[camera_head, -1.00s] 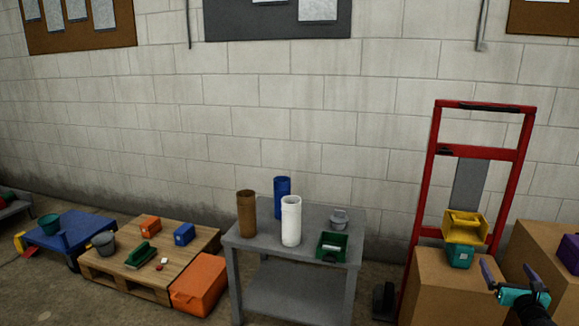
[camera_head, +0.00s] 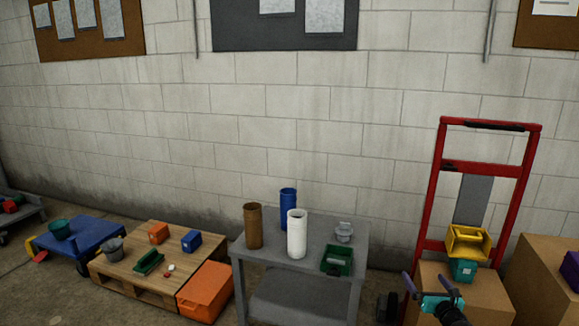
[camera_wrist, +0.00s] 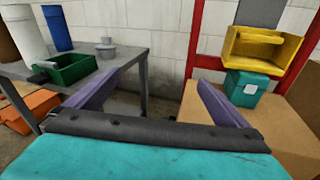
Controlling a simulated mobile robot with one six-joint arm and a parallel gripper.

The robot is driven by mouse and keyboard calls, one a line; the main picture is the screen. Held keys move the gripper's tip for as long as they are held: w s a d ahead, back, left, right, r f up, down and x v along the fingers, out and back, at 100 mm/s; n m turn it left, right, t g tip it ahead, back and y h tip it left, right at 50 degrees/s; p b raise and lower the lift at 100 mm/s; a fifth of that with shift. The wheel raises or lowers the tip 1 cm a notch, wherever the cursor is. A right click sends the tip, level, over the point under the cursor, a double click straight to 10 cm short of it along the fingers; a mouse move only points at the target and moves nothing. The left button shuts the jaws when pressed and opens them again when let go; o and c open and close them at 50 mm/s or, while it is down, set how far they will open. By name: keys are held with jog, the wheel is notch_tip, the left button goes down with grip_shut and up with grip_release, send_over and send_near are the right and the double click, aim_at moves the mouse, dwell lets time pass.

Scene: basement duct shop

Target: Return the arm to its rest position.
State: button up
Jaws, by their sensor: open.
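My gripper (camera_head: 423,286) is at the lower right of the head view, with its two purple fingers spread apart and nothing between them. It is in front of the cardboard box that stands by the red hand truck, to the right of the grey table. In the wrist view my gripper (camera_wrist: 160,98) also shows open and empty. Through the gap between the fingers I see the floor, the wall and the edge of the box. Most of my arm is outside the head view.
A yellow bin (camera_head: 468,242) sits above a teal box (camera_head: 463,270) on the cardboard box (camera_head: 488,303), beside the red hand truck (camera_head: 437,180). The grey table (camera_head: 270,258) holds several cylinders and a green bin (camera_head: 337,261). A pallet (camera_head: 130,272) and orange box (camera_head: 207,292) are left.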

jog(key=s+a+f+m+g+p, duration=0.1)
jog(key=a+f+m+g+p, duration=0.15)
jog(key=a+f, duration=0.4)
jog(key=s+a+f+m+g+p, duration=0.1)
jog(key=a+f+m+p, duration=0.2)
jog(key=a, duration=0.6)
jog(key=s+a+f+m+g+p, duration=0.2)
jog(key=a+f+m+p, duration=0.15)
jog(key=a, duration=0.45)
jog(key=s+a+f+m+g+p, duration=0.1)
jog(key=s+a+f+m+g, duration=0.3)
jog(key=s, duration=0.4)
jog(key=s+a+f+m+g+p, duration=0.1)
jog(key=s+a+f+m+g, duration=0.1)
jog(key=s+f+m, duration=0.45)
jog(key=s+a+f+m+g+p, duration=0.1)
jog(key=s+a+f+m+g, duration=0.15)
jog(key=s, duration=0.75)
jog(key=s+a+m+g, duration=0.2)
jog(key=s+m+g, duration=0.2)
jog(key=s, duration=0.4)
jog(key=s+a+r+m+g+y, duration=0.1)
jog(key=s+a+m+g, duration=0.2)
jog(key=s+m, duration=0.4)
jog(key=shift+s+r+m+g, duration=0.25)
jog(key=shift+s+g, duration=0.35)
jog(key=shift+s, duration=0.6)
jog(key=shift+f, duration=0.1)
